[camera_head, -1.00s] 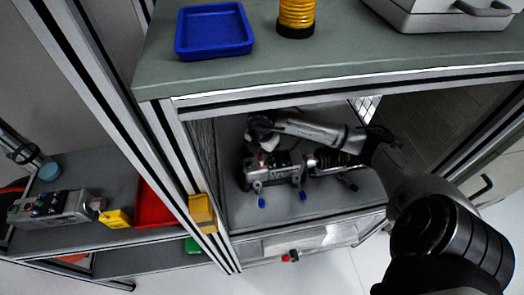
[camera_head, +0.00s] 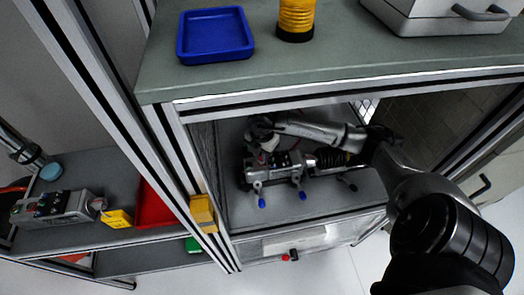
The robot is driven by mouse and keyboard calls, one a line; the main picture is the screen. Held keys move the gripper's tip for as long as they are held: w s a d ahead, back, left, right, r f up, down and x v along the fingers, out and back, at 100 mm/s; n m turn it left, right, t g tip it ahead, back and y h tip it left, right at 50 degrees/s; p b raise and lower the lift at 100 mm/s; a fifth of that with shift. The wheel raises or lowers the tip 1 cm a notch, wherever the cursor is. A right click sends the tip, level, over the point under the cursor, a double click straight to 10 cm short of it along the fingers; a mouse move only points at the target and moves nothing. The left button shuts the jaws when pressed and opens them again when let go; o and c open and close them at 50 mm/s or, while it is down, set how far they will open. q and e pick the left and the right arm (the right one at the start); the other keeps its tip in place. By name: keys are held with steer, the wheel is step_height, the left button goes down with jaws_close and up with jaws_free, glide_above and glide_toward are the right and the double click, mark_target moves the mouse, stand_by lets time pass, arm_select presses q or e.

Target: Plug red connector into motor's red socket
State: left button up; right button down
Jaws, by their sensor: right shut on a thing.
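My right arm reaches from the right into the open bay under the green-grey worktop. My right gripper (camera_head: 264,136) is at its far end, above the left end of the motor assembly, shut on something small. The fingers and what they hold are too dark and small to make out, and I cannot tell the red connector there. The grey motor assembly (camera_head: 283,163) lies on the bay floor, with a black ribbed part (camera_head: 330,157) at its right and blue-tipped clamp handles in front. The red socket is not clearly visible. My left gripper is not in view.
A blue tray (camera_head: 215,36) and a yellow ribbed cylinder (camera_head: 297,18) stand on the worktop (camera_head: 350,50). Frame posts and the worktop's edge bound the bay. At left, a shelf holds a grey device (camera_head: 55,206), a yellow block (camera_head: 120,218) and a red bin (camera_head: 155,207).

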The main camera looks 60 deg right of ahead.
steer(key=shift+f, duration=0.2)
stand_by(0.5)
steer(key=shift+f, duration=0.25)
steer(key=c, duration=0.9)
jaws_free()
step_height(320, 180, up, 14)
steer(key=p, duration=0.3)
steer(key=shift+p, duration=0.3)
steer(key=shift+a, duration=0.1)
